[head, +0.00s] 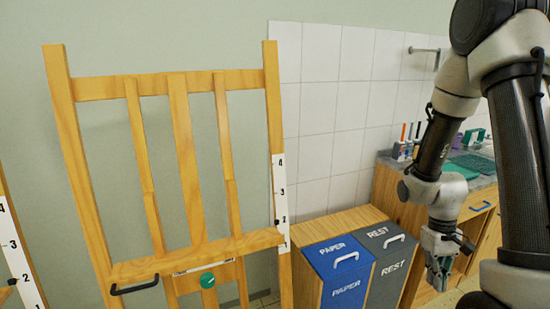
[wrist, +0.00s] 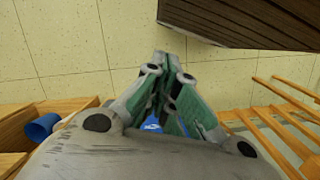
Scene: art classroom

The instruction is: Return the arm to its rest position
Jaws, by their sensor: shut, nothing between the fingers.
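My gripper (head: 437,275) hangs from my arm at the right of the head view, fingers pointing down, in front of the wooden cabinet. In the wrist view my gripper's green-sided fingers (wrist: 163,62) meet at their tips, with nothing between them. My arm is bent, its upper links filling the right edge of the head view.
A wooden easel (head: 178,95) with a number scale stands at the left. Right of it are a blue PAPER bin (head: 335,272) and a grey REST bin (head: 389,265). The counter (head: 482,180) behind my arm bears a green tray (head: 470,162) and several upright tools.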

